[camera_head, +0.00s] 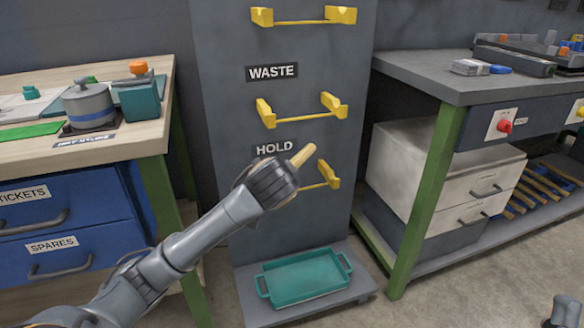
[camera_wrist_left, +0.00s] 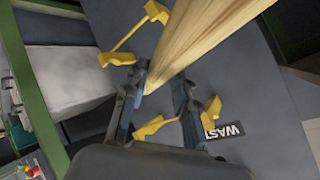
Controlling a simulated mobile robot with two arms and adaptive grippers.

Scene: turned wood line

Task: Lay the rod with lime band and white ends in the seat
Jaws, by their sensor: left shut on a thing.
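My left gripper (camera_head: 283,176) is shut on a pale wooden rod (camera_head: 302,155), in front of the grey panel near the HOLD label. In the left wrist view the rod (camera_wrist_left: 200,35) runs up and away from between the fingers (camera_wrist_left: 163,82). The part I see is plain wood; no lime band or white end shows. Yellow two-bracket seats are on the panel: a top one (camera_head: 302,21), one under WASTE (camera_head: 268,115), and one under HOLD (camera_head: 324,178), partly hidden by my gripper.
A teal tray (camera_head: 303,291) lies on the panel's base ledge. A wooden bench (camera_head: 150,140) with a pot and blue drawers stands left. A grey bench (camera_head: 425,80) with green legs stands right. The space just in front of the panel is otherwise clear.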

